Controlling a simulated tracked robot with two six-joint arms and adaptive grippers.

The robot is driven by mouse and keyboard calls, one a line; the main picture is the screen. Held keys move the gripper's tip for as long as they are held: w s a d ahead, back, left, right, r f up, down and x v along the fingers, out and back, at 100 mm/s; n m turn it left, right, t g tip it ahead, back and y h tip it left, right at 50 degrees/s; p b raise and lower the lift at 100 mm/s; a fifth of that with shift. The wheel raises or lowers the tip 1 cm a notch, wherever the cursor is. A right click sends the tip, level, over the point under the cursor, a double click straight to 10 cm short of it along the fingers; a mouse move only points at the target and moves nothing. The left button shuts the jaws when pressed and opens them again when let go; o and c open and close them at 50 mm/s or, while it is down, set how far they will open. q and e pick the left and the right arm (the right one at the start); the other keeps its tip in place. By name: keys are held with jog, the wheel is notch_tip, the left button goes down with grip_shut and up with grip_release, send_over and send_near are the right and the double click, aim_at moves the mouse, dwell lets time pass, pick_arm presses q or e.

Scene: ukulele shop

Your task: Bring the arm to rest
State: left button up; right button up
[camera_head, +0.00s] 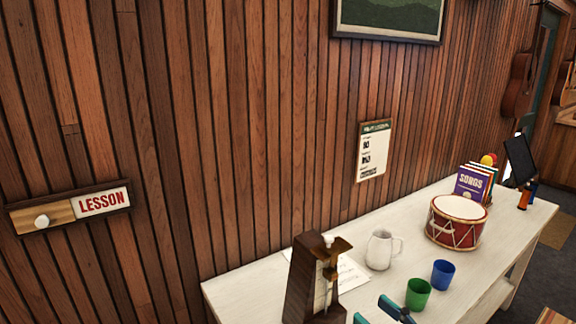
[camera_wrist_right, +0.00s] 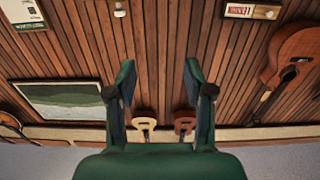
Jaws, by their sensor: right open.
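My right gripper (camera_head: 380,312) shows at the bottom edge of the head view, just right of the dark metronome (camera_head: 304,280) and in front of the white table (camera_head: 240,290). Only its teal finger parts show there; the rest is cut off by the frame. Nothing is between the fingers. My left gripper is in neither view.
On the table stand a white mug (camera_head: 380,250), a green cup (camera_head: 418,294), a blue cup (camera_head: 442,274), a red drum (camera_head: 456,222) and songbooks (camera_head: 472,184). A LESSON slider sign (camera_head: 70,209) is on the wall. The wrist view is upside down, with a guitar (camera_wrist_right: 290,65) at right.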

notch_tip(320, 180, down, 27)
jog(key=s+m+g+h, duration=0.1)
jog(key=m+g+h, duration=0.4)
jog(key=m+g, duration=0.15)
pick_arm(q)
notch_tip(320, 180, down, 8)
jog(key=b, duration=0.7)
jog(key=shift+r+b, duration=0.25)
jog(key=shift+b, duration=0.05)
pick_arm(e)
jog(key=s+a+f+m+g, duration=0.1)
jog(key=s+f+g, duration=0.3)
jog(key=s+f, duration=0.4)
jog(key=s+a+f+m+g, duration=0.1)
jog(key=s+f+g, duration=0.3)
jog(key=s+f, duration=0.4)
notch_tip(320, 180, down, 7)
jog(key=shift+a+f+h, duration=0.15)
jog(key=shift+a+h, duration=0.2)
jog(key=shift+h, duration=0.05)
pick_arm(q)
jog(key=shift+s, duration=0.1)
pick_arm(e)
jog(key=shift+s+m, duration=0.1)
jog(key=shift+m, duration=0.15)
